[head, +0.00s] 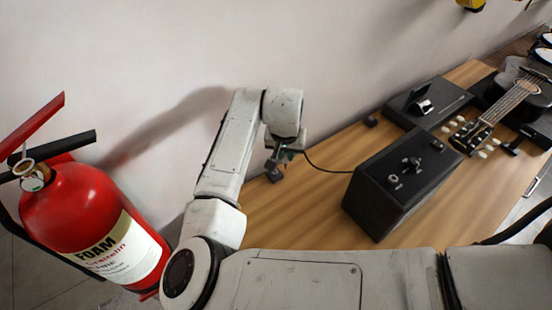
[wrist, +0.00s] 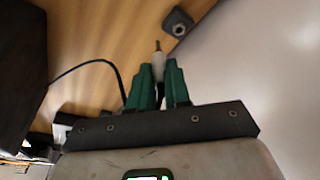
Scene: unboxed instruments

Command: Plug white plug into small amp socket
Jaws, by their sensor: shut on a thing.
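My gripper (wrist: 158,72) is shut on the white plug (wrist: 158,62), which sits between its green fingers with its thin metal tip pointing away from the wrist. A black cable runs from the grip to the black amp box (head: 400,185) in the head view. A small dark socket block (wrist: 178,22) with a round hole is on the wooden surface, just beyond and slightly right of the plug tip, apart from it in the picture. In the head view this block (head: 274,175) shows just below my gripper (head: 280,155), where the plug is too small to make out.
A second small dark block (head: 371,121) sits near the wall. A black pedal-like box (head: 425,103) and a guitar (head: 510,100) lie farther right on the wooden table (head: 310,210). A red fire extinguisher (head: 90,215) stands at left. The white wall is close behind my gripper.

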